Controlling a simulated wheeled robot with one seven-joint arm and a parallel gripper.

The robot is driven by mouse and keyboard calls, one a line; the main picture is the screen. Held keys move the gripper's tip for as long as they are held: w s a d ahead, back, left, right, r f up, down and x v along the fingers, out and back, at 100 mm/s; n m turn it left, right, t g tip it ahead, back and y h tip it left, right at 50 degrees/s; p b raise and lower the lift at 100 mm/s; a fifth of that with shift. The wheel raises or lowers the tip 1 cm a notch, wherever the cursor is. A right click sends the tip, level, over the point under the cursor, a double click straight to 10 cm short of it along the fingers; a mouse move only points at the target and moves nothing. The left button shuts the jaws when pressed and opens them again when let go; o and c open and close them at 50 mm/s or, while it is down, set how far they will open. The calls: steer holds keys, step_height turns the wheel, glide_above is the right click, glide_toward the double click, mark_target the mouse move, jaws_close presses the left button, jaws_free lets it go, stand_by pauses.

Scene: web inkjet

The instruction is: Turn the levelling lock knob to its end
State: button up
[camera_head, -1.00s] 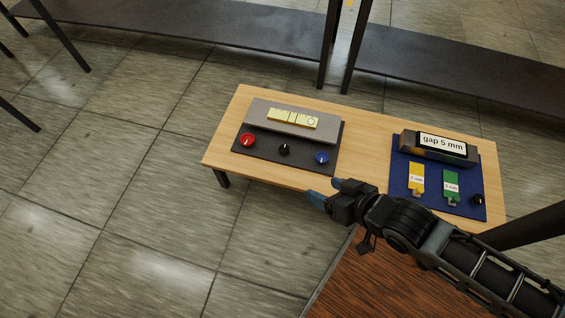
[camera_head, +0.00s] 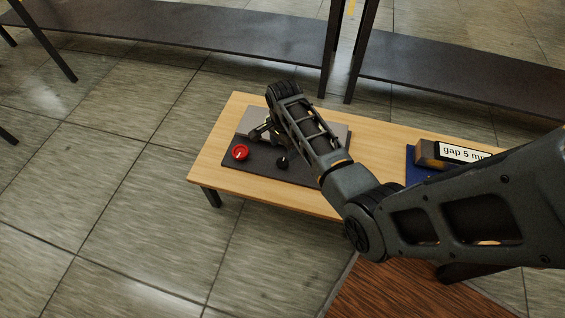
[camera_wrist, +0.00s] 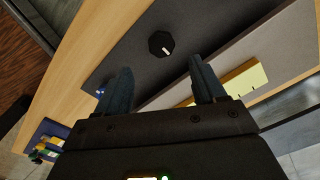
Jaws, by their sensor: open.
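Three knobs stood on the dark panel (camera_head: 232,168); no label shows which is the levelling lock. The black knob (camera_head: 283,162) has a white pointer mark. In the wrist view the black knob (camera_wrist: 160,43) lies just beyond the fingertips, centred between them and apart from both. The red knob (camera_head: 240,152) is to its left in the head view. The blue knob is hidden behind my arm there; a bit of blue (camera_wrist: 99,92) shows beside the left finger in the wrist view. My gripper (camera_wrist: 160,65) is open and empty over the panel.
The grey block (camera_head: 255,117) behind the knobs bears a yellow strip (camera_wrist: 246,78), close to the right finger in the wrist view. A gap display (camera_head: 463,153) stands on a blue mat (camera_head: 411,168) at right. Bare wood (camera_head: 215,155) lies left of the panel.

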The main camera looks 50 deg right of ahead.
mark_target(282, 161)
steer(key=shift+w+f, duration=0.2)
steer(key=shift+f, duration=0.25)
step_height(282, 161, down, 7)
steer(key=b, duration=0.3)
steer(key=shift+r, duration=0.1)
steer(key=c, duration=1.1)
